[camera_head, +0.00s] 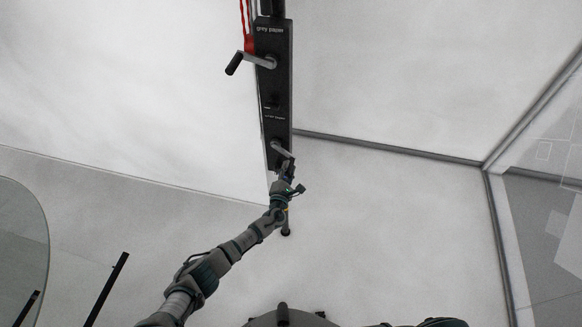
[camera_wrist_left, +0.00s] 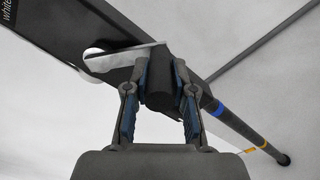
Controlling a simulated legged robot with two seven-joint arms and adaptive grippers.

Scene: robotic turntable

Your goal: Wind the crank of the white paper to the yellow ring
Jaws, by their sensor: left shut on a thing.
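The white paper's crank has a silver arm (camera_wrist_left: 125,57) and a dark handle (camera_wrist_left: 159,95) in the left wrist view. In the head view its crank (camera_head: 281,150) is the lower one on the black panel (camera_head: 277,95). My left gripper (camera_head: 288,168) is at that handle, and in the wrist view its two fingers (camera_wrist_left: 158,88) are closed on the handle from both sides. The yellow ring (camera_wrist_left: 263,146) is on the dark pole, near its far end, to the lower right. My right gripper is not in view.
A second crank (camera_head: 252,62), labelled grey paper, sits higher on the panel, with a red chain (camera_head: 246,25) beside it. A blue ring (camera_wrist_left: 219,110) is on the pole nearer the crank. Large white paper (camera_head: 130,90) hangs left. A glass panel (camera_head: 545,190) stands right.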

